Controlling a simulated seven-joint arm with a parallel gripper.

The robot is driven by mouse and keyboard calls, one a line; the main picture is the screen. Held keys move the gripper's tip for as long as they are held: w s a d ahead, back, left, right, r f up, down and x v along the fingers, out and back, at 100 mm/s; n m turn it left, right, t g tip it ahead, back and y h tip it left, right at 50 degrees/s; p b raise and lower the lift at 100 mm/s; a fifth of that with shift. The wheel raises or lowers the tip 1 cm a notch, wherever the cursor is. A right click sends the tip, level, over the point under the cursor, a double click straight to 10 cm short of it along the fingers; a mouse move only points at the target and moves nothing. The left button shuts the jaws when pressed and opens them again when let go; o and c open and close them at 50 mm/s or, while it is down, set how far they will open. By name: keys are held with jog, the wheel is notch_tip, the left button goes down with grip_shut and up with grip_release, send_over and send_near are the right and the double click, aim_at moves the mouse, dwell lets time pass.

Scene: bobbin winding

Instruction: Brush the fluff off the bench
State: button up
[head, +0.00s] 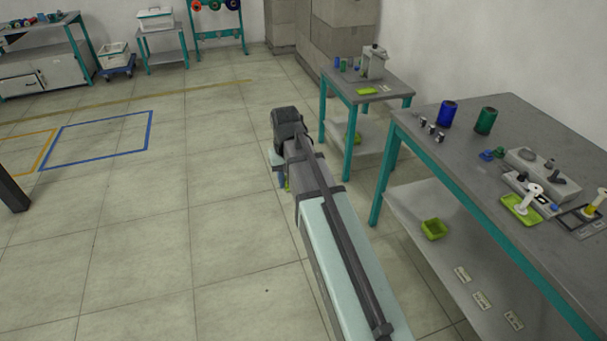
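The grey-topped bench (460,180) with teal legs stands at the right. I cannot clearly make out fluff on it. A small blue lump (486,155) and a small green lump (499,152) lie near its middle; I cannot tell what they are. I see no brush that I can identify. My arm reaches up from the bottom, left of the bench, over the floor. Its dark far joint is at the top and a part beyond it hangs down behind the link. My gripper's fingers do not show.
On the bench stand a blue spool (447,113), a green spool (486,121), a grey device (541,174) and a green tray (520,209) with a white bobbin. A green bin (434,229) sits on the lower shelf. A smaller table (366,88) stands behind.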

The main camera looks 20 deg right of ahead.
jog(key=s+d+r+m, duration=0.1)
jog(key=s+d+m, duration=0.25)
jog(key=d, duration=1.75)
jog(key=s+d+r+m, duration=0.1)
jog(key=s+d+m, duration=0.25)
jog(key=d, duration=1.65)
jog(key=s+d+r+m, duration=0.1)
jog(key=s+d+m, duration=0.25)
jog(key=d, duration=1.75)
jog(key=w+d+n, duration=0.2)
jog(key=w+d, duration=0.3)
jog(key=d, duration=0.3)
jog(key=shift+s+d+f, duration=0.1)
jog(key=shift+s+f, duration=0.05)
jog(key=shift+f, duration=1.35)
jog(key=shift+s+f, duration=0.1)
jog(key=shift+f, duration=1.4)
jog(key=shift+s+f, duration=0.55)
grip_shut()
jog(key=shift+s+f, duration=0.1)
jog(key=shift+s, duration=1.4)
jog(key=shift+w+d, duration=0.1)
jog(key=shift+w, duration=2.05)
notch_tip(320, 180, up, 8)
